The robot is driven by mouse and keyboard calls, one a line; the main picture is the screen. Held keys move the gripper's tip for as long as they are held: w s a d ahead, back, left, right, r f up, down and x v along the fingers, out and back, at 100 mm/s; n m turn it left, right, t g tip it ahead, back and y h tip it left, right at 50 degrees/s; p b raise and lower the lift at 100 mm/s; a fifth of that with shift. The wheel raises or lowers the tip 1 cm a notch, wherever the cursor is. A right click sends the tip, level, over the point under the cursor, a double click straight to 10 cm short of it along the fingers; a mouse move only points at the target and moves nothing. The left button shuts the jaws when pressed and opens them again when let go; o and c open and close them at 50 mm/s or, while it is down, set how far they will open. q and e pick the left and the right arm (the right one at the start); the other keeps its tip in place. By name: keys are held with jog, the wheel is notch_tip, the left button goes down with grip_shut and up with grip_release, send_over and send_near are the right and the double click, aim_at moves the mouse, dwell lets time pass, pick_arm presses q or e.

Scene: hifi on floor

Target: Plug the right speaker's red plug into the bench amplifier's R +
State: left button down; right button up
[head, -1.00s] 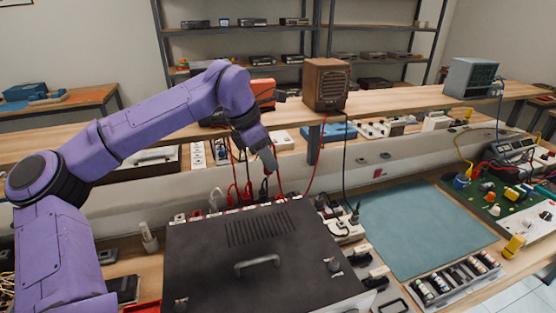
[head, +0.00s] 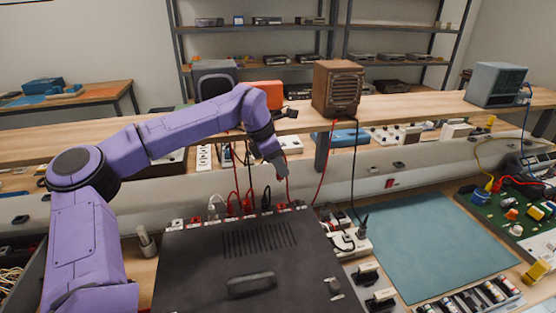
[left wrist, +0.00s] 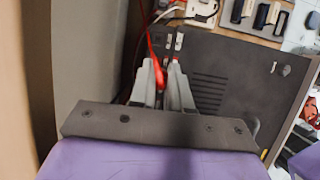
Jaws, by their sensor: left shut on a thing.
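The bench amplifier (head: 205,272) is a dark box with a vent and a top handle, with a row of terminals along its far edge. The brown right speaker (head: 337,88) stands on the raised shelf, with a red and a black cable hanging from it. My left gripper (head: 283,172) is above the right end of that terminal row. It is shut on the red plug (left wrist: 156,65), whose red cable shows in the left wrist view. The fingers partly hide the plug, and I cannot tell whether its tip touches a terminal. My right gripper is not in view.
Other red, white and black plugs (head: 246,205) stand in the terminal row, close left of my gripper. A white power strip (head: 350,240) lies right of the amplifier. A bare blue-green mat (head: 430,240) is further right. A dark speaker (head: 215,78) stands behind my arm.

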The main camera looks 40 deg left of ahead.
aim_at(278, 178)
pick_arm(q)
jog(key=f+b, duration=0.1)
jog(key=f, duration=0.1)
jog(key=f+b, duration=0.1)
jog(key=f, duration=0.1)
jog(key=f+b, duration=0.1)
jog(key=f, duration=0.1)
jog(key=shift+w+f, duration=0.3)
jog(key=shift+f, duration=0.1)
jog(key=shift+s+f+b, duration=0.15)
jog(key=shift+f+b, duration=0.45)
jog(key=shift+f, duration=0.15)
jog(key=shift+d, duration=0.1)
jog(key=shift+f+b, duration=0.35)
jog(key=shift+f, duration=0.4)
dwell(0.5)
jog(key=shift+f+p, duration=0.2)
jog(key=shift+p, duration=0.1)
dwell(1.7)
jog(key=c, duration=1)
grip_release()
